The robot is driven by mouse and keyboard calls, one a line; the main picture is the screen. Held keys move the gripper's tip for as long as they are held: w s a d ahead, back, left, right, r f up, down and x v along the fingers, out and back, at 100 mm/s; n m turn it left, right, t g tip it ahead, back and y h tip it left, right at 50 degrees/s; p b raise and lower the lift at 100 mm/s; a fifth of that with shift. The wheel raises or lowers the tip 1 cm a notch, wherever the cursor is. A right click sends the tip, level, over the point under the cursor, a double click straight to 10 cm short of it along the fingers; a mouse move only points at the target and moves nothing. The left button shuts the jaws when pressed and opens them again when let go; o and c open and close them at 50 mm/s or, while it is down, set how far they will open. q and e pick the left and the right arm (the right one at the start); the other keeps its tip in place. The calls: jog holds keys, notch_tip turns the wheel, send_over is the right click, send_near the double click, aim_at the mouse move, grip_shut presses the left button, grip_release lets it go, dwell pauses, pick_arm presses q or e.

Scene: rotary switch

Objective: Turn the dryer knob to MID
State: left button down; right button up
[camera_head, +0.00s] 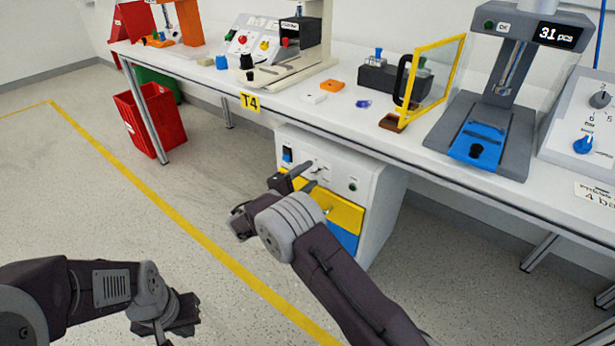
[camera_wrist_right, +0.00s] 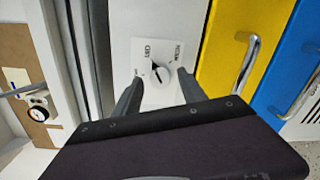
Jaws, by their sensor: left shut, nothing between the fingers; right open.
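The dryer is a white cabinet (camera_head: 385,190) under the table, with a yellow and a blue drawer front. Its round white knob (camera_wrist_right: 158,94) shows in the right wrist view with a dark pointer on its upper side, aimed between printed labels that are too small and rotated to read surely. My right gripper (camera_head: 297,179) is open in front of the panel, its fingers on either side of the knob in the wrist view; contact cannot be told. In the head view the knob is largely hidden by this gripper. My left gripper (camera_head: 183,318) is shut and empty, low over the floor at left.
The yellow drawer (camera_wrist_right: 229,50) and blue drawer (camera_wrist_right: 288,65) have protruding metal handles beside the right gripper. The table edge (camera_head: 330,118) overhangs the cabinet. A red bin (camera_head: 150,115) stands at left. The floor left of the cabinet is clear.

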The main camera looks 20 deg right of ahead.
jog(key=p+v, duration=0.3)
jog(key=v, duration=0.6)
